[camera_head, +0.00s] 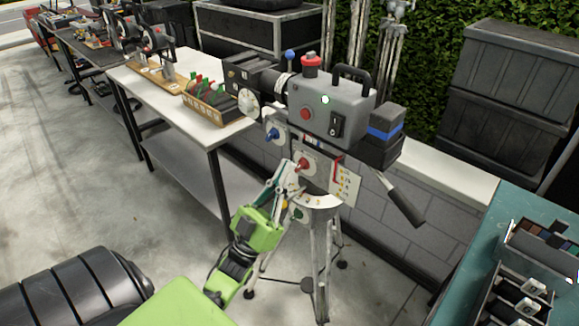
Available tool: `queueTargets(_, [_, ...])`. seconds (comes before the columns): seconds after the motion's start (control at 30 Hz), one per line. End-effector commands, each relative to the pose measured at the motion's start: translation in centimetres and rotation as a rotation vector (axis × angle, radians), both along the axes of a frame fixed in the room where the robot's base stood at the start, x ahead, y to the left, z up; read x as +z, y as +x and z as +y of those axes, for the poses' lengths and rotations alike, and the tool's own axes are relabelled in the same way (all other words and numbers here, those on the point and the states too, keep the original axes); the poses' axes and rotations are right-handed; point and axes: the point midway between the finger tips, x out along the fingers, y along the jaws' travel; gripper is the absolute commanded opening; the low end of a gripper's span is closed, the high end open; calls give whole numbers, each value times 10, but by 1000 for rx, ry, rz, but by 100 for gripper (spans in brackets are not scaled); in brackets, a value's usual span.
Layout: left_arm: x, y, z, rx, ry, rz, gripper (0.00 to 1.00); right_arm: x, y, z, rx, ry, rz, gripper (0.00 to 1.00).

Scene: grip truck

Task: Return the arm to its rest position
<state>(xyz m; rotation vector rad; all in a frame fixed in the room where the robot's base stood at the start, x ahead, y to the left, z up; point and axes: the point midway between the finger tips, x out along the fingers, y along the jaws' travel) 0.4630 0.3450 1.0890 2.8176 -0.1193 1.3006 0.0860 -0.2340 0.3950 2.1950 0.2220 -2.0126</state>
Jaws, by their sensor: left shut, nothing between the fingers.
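My left arm (229,272), green and black, reaches up from the bottom of the head view. My left gripper (288,178) is shut and empty. Its fingertips are in front of the lower body of a grey film camera (330,108) on a tripod (319,245), close to a red knob (303,164). I cannot tell whether the fingertips touch the knob. My right gripper does not show.
A teal table (470,240) with black trays is at the right. A low block wall (400,215) and dark crates (510,90) stand behind. Concrete floor at left is open.

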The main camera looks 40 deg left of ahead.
Motion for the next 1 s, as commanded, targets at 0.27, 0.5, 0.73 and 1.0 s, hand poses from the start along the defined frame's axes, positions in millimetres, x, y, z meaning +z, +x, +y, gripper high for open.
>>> queueTargets(0.27, [0,0,0,1,-1,0,0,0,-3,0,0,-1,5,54])
queueTargets(0.5, [-1,1,0,1,-2,5,0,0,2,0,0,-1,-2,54])
queueTargets(0.73, [-81,32,1,36,-41,234,0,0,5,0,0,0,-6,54])
queueTargets(1.0, [-286,46,-20,82,-62,777,0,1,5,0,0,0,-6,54])
